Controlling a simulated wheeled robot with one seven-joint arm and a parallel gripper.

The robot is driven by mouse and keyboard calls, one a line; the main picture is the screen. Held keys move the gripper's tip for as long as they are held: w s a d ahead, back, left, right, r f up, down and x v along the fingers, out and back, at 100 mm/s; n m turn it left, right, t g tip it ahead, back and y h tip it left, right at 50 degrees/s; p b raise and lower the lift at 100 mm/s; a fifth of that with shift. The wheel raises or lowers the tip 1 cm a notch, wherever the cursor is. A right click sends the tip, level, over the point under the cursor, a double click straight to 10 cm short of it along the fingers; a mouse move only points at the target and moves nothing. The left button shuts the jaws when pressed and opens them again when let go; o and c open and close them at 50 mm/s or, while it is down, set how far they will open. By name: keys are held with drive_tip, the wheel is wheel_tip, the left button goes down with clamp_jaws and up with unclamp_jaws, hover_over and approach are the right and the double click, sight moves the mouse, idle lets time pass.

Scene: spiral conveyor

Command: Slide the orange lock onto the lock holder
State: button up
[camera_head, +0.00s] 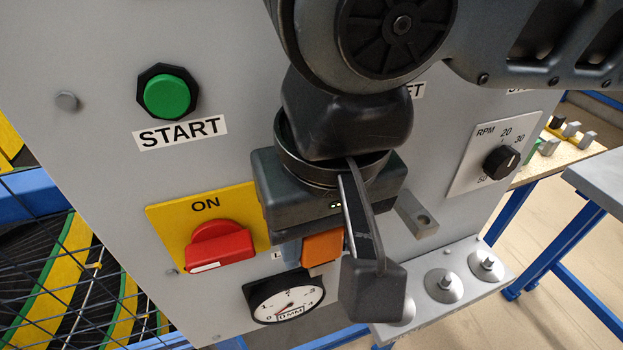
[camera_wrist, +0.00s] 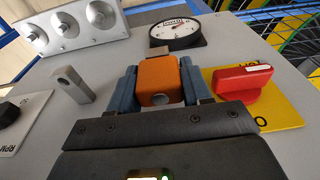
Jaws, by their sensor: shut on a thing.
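The orange lock (camera_head: 322,247) sits low in front of the grey panel, under my gripper (camera_head: 316,252). In the wrist view the lock (camera_wrist: 160,80) is between the two blue fingers of my gripper (camera_wrist: 161,86), which are shut on it from both sides. The lock holder looks to be the grey metal tab with a hole (camera_head: 418,215), standing out from the panel to the right of the lock. The tab (camera_wrist: 70,84) shows left of the lock in the wrist view, apart from it. My gripper body hides part of the lock in the head view.
A red switch (camera_head: 219,247) on a yellow plate (camera_head: 160,222) and a round gauge (camera_head: 286,297) are close to the gripper. A green START button (camera_head: 167,96) is upper left, an RPM knob (camera_head: 501,162) right. A ledge with metal studs (camera_head: 444,285) is lower right.

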drive_tip(key=c, duration=0.4)
drive_tip(key=shift+o, duration=0.2)
drive_tip(key=shift+r, duration=0.15)
drive_tip(key=shift+r+p, duration=1.4)
drive_tip(key=shift+p, duration=0.25)
drive_tip(key=shift+r, duration=0.4)
wheel_tip(320, 180, up, 4)
drive_tip(key=p, duration=0.4)
